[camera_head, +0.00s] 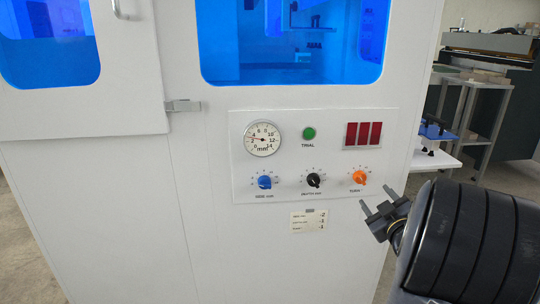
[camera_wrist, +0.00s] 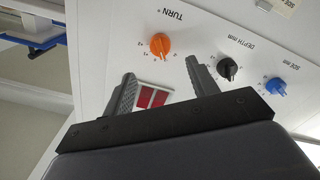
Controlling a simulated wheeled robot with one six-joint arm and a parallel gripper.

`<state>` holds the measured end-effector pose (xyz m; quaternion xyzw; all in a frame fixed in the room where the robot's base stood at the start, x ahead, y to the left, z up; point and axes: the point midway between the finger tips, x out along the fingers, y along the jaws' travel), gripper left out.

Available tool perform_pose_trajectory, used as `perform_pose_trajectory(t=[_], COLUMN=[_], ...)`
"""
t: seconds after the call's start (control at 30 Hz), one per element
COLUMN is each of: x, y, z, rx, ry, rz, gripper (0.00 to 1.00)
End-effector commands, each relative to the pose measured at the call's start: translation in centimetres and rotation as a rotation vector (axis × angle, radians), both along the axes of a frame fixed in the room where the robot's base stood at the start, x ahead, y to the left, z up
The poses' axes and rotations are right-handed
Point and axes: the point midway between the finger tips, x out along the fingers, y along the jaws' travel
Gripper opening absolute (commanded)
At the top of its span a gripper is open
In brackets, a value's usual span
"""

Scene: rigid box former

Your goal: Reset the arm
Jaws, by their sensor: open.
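My gripper (camera_head: 374,205) is at the right in the head view, in front of the white machine to the lower right of its control panel. Its two fingers stand apart with nothing between them. In the wrist view my gripper (camera_wrist: 158,84) is also open and empty, pointing toward the panel, which appears upside down. The panel (camera_head: 290,150) carries an orange knob (camera_head: 358,177), a black knob (camera_head: 313,180) and a blue knob (camera_head: 265,182). The fingers look apart from the knobs. No other object for the task shows.
The panel also has a dial gauge (camera_head: 263,139), a green button (camera_head: 309,133) and a red display (camera_head: 363,134). A small label (camera_head: 308,221) is below. The machine's door (camera_head: 80,100) at left has a latch (camera_head: 183,106). A shelf table (camera_head: 440,158) stands behind at right.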

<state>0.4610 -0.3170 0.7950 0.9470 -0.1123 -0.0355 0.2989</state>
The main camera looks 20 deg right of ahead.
Motion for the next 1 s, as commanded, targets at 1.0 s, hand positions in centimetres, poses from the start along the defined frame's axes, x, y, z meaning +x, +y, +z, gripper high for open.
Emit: perform_pose_trajectory(t=[1.0], x=[8.9], y=[-2.1], z=[0.0], rx=[0.029], ry=[-0.007], rz=[0.0], gripper=[0.56])
